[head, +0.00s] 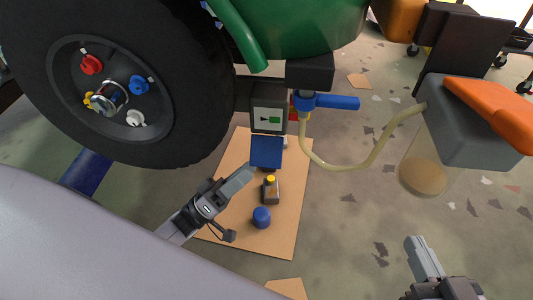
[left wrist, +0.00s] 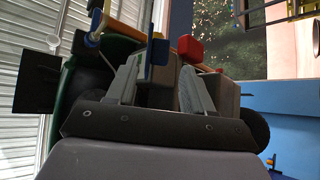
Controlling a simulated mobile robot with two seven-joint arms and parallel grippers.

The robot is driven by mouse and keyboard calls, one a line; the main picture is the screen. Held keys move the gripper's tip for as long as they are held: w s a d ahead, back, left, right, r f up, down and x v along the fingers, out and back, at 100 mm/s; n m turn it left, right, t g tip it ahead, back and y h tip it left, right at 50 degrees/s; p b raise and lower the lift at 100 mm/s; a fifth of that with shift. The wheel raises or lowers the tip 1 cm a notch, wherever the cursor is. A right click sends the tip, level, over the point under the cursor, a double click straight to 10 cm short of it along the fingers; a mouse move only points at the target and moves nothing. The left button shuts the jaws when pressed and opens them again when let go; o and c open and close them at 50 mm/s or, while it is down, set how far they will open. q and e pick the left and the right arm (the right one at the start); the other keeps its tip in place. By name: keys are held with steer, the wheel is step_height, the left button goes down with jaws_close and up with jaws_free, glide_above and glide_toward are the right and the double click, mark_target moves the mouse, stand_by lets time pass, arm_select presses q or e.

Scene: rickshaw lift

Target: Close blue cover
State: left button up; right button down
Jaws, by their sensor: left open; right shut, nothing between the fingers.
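The blue cover (head: 266,152) hangs open as a flap below a dark grey box (head: 269,110) with a green symbol on its face, near the middle of the head view. My left gripper (head: 246,175) is open and empty, its fingers just below and left of the cover; I cannot tell whether they touch it. In the left wrist view its two fingers (left wrist: 160,66) stand apart, with blue and red parts beyond them; I cannot tell which blue part is the cover. My right gripper (head: 415,241) is shut and empty at the lower right, far from the cover.
A large black wheel (head: 185,100) is close on the left. A blue valve (head: 335,102) with a pale hose (head: 345,168) leads to a grey-topped clear jar (head: 470,125) at right. A small bottle (head: 270,190) and blue cap (head: 261,217) stand on cardboard (head: 285,238) below.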

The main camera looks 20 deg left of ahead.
mark_target(267, 156)
arm_select(q)
steer(key=b+x, duration=0.1)
steer(key=x, duration=0.6)
